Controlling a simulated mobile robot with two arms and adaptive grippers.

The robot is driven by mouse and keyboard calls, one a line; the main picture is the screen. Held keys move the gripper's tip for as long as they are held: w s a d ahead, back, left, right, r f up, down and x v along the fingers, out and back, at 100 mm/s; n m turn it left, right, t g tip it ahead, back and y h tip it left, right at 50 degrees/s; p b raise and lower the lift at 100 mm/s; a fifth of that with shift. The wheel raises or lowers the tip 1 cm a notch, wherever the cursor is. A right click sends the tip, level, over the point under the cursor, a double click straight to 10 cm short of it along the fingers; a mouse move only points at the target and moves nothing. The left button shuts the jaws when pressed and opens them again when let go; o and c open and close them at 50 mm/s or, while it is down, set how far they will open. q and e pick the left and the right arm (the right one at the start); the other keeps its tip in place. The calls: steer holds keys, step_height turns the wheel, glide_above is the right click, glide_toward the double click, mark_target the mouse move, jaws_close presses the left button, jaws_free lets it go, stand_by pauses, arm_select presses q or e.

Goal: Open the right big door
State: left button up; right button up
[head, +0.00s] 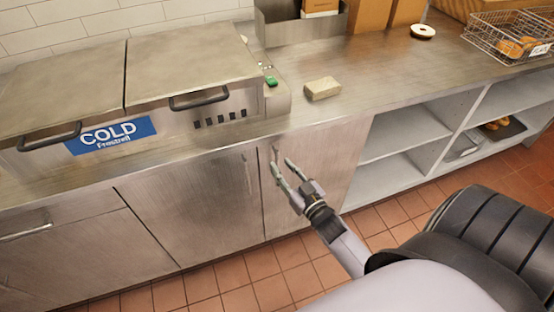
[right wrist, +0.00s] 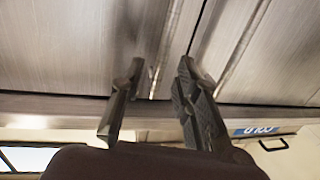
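The right big door (head: 315,175) is a brushed steel cabinet door under the counter, and it looks closed. Its upright handle (head: 275,153) is at its left edge, beside the seam with the neighbouring door. My right gripper (head: 284,171) is in front of this handle, with its fingers apart. In the right wrist view, which is upside down, my right gripper (right wrist: 157,92) is open and the door's handle (right wrist: 168,45) lines up with the gap between the fingers. I cannot tell whether the fingers touch it. My left gripper is in neither view.
The left big door (head: 190,210) adjoins it, closed. Above are the steel counter and a cold unit (head: 130,95) marked COLD. A tan block (head: 322,88) lies on the counter. Open shelves (head: 405,140) are to the right. The tiled floor (head: 270,280) in front shows clear patches.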

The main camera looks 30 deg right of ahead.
mark_target(278, 162)
steer(key=shift+w, duration=1.9)
steer(key=shift+c, duration=0.4)
jaws_close()
